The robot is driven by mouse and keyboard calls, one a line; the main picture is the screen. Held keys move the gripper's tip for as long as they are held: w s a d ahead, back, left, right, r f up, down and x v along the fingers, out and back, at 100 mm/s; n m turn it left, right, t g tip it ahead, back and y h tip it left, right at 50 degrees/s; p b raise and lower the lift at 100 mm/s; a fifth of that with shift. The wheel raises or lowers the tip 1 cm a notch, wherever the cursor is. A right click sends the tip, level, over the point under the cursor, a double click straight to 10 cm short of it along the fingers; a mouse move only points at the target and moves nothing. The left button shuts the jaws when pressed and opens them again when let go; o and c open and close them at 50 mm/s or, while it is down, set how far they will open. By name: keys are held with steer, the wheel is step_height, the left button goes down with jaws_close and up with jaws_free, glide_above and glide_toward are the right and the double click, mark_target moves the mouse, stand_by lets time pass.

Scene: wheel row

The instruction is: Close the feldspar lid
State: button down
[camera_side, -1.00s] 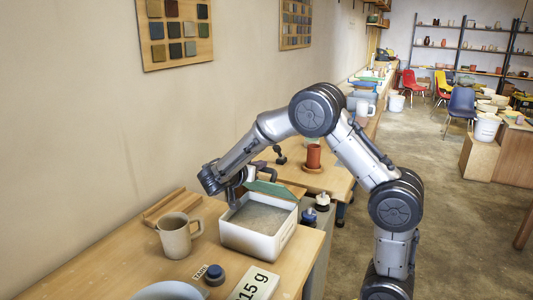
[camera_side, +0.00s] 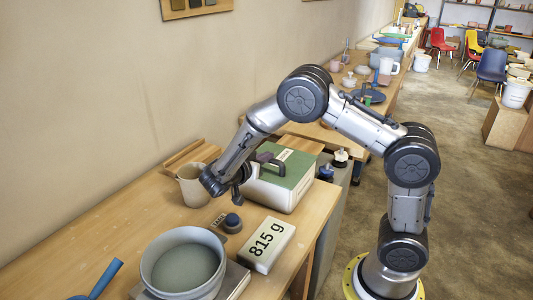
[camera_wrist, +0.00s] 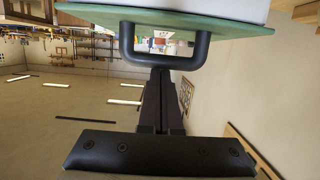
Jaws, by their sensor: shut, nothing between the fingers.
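The feldspar bin is a white box (camera_side: 278,197) on the bench. Its green lid (camera_side: 295,173) covers the top and looks flat; no powder shows. The lid carries a dark handle (camera_side: 270,161) and a small white label too small to read. My gripper (camera_side: 238,194) is low at the bin's near left side, its fingertips partly hidden by my wrist. In the wrist view, my shut, empty fingers (camera_wrist: 161,78) point at the dark handle (camera_wrist: 165,62) below the green lid edge (camera_wrist: 230,20). I cannot tell whether they touch the handle.
A beige mug (camera_side: 193,186) stands close left of my gripper. A dark round knob (camera_side: 233,222) and a scale display (camera_side: 267,245) reading 815 g sit in front. A grey bowl (camera_side: 183,265) stands on the scale. A wooden rack (camera_side: 190,155) lies by the wall.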

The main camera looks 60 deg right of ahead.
steer(key=v, duration=1.3)
steer(key=s+d+r+m+g+y, duration=0.1)
steer(key=s+d+r+m+y, duration=0.2)
steer(key=r, duration=0.5)
steer(key=s+d+r+n+y, duration=0.1)
steer(key=s+d+r+y, duration=0.3)
steer(key=s, duration=0.6)
steer(key=s+a+f+n+t+y, duration=0.2)
steer(key=s+a+n+t+y, duration=0.15)
steer(key=s+n, duration=0.4)
steer(key=s+a+f+n+t+y, duration=0.2)
steer(key=a+n, duration=0.4)
steer(key=n, duration=0.6)
steer(key=shift+f+t+y, duration=0.55)
steer(key=shift+f+y, duration=0.2)
steer(key=shift+y, duration=0.5)
